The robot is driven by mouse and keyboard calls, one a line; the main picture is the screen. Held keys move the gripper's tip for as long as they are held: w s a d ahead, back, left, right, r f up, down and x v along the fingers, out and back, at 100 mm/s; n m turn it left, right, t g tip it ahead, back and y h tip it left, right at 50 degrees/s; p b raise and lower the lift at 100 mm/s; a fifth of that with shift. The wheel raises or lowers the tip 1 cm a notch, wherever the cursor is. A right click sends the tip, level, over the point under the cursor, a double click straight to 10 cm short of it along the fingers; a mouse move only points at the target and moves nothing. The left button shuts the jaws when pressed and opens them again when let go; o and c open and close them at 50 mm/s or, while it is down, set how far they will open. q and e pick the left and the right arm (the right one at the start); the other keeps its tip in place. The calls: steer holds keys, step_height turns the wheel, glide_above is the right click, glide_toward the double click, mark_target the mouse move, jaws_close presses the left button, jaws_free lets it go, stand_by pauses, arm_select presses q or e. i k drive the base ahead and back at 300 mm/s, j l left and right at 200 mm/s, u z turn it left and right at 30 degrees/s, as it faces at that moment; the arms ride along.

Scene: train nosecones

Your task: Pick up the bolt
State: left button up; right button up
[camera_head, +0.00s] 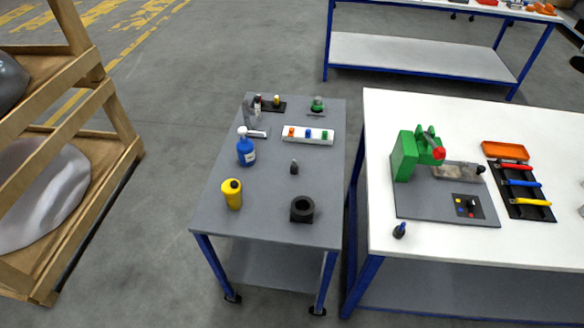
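No thing in view is plainly a bolt at this size. A small dark upright piece (294,167) stands near the middle of the grey cart top; it could be the bolt, but I cannot tell. A small dark piece with a blue top (399,230) stands at the near left corner of the white table; I cannot tell what it is either. Neither of my grippers shows in the head view.
The grey cart (270,205) holds a blue bottle (246,150), a yellow bottle (232,194), a black ring-shaped part (302,209) and a white rack (308,135). The white table (385,105) holds a green device (405,157) and a tool tray (520,190). A wooden rack (100,180) stands left.

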mark_target(294, 168)
steer(key=i+j+z, duration=0.1)
steer(key=z, duration=0.25)
steer(key=i+j+z, duration=0.1)
steer(key=j+z, duration=0.15)
steer(key=z, duration=0.15)
steer(key=j+z, duration=0.2)
steer(key=z, duration=0.15)
